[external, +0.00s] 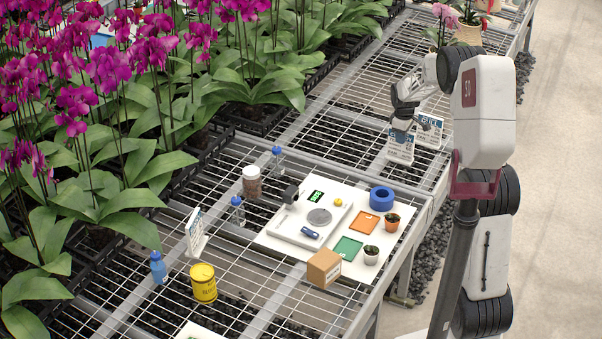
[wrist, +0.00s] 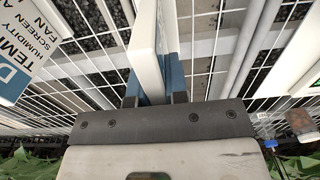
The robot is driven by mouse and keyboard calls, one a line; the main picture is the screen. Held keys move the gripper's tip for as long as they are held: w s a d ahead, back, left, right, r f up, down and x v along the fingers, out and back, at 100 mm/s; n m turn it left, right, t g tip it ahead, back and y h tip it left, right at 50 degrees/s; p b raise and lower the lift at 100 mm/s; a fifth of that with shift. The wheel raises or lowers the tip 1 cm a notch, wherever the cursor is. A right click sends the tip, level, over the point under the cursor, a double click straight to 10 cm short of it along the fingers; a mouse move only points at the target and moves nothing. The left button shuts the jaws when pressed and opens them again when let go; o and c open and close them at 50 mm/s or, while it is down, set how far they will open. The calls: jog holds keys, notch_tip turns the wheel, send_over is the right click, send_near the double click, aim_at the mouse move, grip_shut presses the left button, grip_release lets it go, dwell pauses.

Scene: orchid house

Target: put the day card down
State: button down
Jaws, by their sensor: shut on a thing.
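My gripper (external: 402,118) is at the far right of the wire bench in the external view. It is shut on a white card with blue print, taken as the day card (external: 400,147), which hangs just below the fingers. The wrist view shows this card (wrist: 149,55) edge-on between the fingertips (wrist: 152,98), so its wording cannot be read there. A similar printed card (external: 430,129) stands close to its right; the wrist view has a printed card (wrist: 22,55) at the left. I cannot tell whether the held card touches the bench.
The wire bench (external: 345,135) is bare left of the cards. A white board (external: 280,240) with a scale, blue tape (external: 381,198) and small pots lies nearer. Another upright card (external: 195,233) stands by a yellow tin (external: 204,284). Orchids (external: 100,120) crowd the left.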

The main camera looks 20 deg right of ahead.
jog(key=shift+f, duration=0.35)
jog(key=shift+f, duration=0.1)
jog(key=c, duration=1.1)
grip_release()
notch_tip(320, 180, up, 12)
jog(key=shift+r, duration=0.1)
jog(key=shift+r, duration=0.1)
